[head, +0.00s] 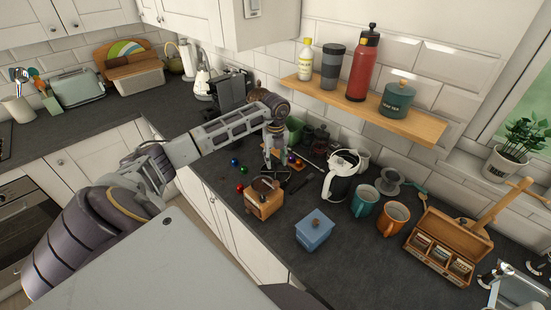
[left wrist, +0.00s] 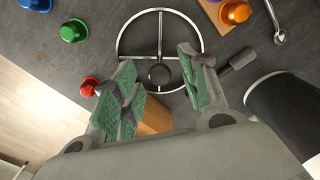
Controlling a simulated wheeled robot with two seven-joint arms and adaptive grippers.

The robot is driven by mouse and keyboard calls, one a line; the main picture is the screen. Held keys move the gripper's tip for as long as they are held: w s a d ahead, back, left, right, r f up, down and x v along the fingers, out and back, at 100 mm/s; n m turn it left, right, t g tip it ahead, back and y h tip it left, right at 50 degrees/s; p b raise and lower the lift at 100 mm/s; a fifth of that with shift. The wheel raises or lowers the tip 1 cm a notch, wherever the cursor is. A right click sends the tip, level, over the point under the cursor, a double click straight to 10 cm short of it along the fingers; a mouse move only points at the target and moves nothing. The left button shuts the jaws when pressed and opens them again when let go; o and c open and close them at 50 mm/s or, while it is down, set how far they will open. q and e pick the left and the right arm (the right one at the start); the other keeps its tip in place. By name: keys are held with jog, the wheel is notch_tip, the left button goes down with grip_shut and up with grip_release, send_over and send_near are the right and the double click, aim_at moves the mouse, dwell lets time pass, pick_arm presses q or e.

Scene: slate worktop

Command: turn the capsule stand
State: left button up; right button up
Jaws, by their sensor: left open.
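A round metal ring with spokes and a dark hub, which looks like the capsule stand (left wrist: 122,38), lies below my left gripper in the left wrist view. No capsules show on it. My left gripper (head: 272,163) points down over the worktop and hides much of this spot in the head view. In the left wrist view the left gripper (left wrist: 160,88) is open, its green-padded fingers apart on either side of the ring's near part with nothing between them. I cannot tell whether they touch it. My right gripper is not in view.
Loose red (left wrist: 88,87), green (left wrist: 73,31) and blue (left wrist: 37,4) capsules lie left of the ring. An orange capsule (left wrist: 236,12) sits on a wooden piece. A wooden grinder (head: 263,203) stands in front, a white kettle (head: 340,183) to the right, a blue box (head: 313,233) nearer.

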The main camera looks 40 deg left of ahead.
pick_arm(q)
jog(key=shift+f, duration=0.2)
grip_shut()
dwell(0.3)
jog(key=shift+m+b, duration=0.3)
jog(key=shift+m, duration=0.1)
jog(key=m+b, duration=0.2)
jog(key=m, duration=0.1)
jog(key=shift+f+m, duration=0.1)
jog(key=shift+m, duration=0.2)
jog(key=m+b, duration=0.2)
jog(key=m, duration=0.1)
jog(key=shift+m, duration=0.4)
jog(key=m+b, duration=0.1)
jog(key=m, duration=0.4)
jog(key=shift+b, duration=0.35)
jog(key=shift+m+b, duration=0.55)
jog(key=shift+m, duration=1.75)
